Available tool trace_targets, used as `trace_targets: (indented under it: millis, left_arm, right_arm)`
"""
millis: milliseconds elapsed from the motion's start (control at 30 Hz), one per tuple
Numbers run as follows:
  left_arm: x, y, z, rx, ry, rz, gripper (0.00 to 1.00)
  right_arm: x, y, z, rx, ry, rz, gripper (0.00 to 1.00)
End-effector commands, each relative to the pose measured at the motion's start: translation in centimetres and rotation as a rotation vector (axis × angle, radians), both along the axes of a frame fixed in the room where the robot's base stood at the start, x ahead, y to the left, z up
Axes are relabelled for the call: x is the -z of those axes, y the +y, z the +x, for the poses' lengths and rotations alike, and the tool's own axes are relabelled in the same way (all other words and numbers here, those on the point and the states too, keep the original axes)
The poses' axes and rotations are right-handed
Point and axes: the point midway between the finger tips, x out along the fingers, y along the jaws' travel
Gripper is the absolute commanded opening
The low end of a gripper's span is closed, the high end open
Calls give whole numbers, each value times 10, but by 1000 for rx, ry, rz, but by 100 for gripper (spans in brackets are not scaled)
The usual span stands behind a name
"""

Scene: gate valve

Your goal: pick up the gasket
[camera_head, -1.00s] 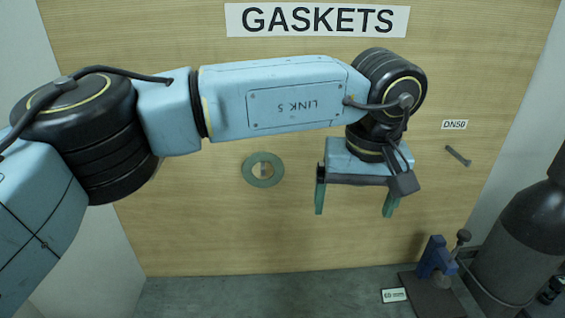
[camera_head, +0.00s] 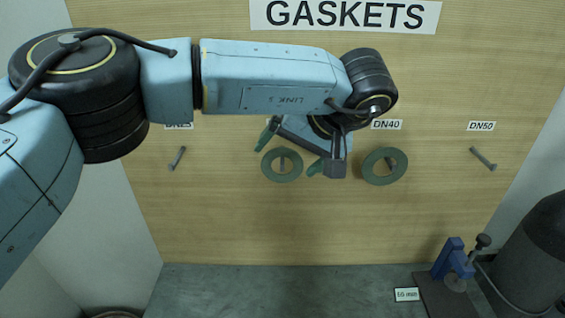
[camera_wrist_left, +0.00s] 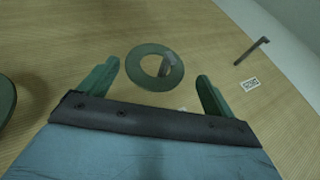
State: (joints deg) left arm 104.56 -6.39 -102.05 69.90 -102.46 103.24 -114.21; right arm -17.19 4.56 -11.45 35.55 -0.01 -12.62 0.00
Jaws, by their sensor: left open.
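Two flat green ring gaskets hang on pegs on the wooden board. The left gasket (camera_head: 282,177) is at the middle of the head view, and the right gasket (camera_head: 370,169) hangs under the DN40 label. My left gripper (camera_head: 288,159) is open and empty, with its fingers angled at the left gasket's upper left and right sides. In the left wrist view a gasket (camera_wrist_left: 133,68) on its peg shows ahead, between the open fingers (camera_wrist_left: 157,82) and apart from them. Part of another gasket (camera_wrist_left: 6,102) is cut by that view's left edge. My right gripper is not seen.
Bare pegs stick out at the left (camera_head: 178,158) and under DN50 (camera_head: 483,158). A blue clamp-like device (camera_head: 452,257) on a dark plate and a dark cylinder (camera_head: 535,245) stand at the lower right. The board below the gaskets is clear.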

Motion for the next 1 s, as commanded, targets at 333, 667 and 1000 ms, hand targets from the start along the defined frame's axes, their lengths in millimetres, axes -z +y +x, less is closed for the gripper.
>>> trace_targets:
  millis: [333,667,1000]
  left_arm:
    - [39,16,10,-1,3,-2,90]
    - [40,17,11,0,2,-2,78]
    - [40,16,11,0,1,-2,43]
  right_arm:
    - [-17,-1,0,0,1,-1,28]
    - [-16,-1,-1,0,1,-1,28]
    - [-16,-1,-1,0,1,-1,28]
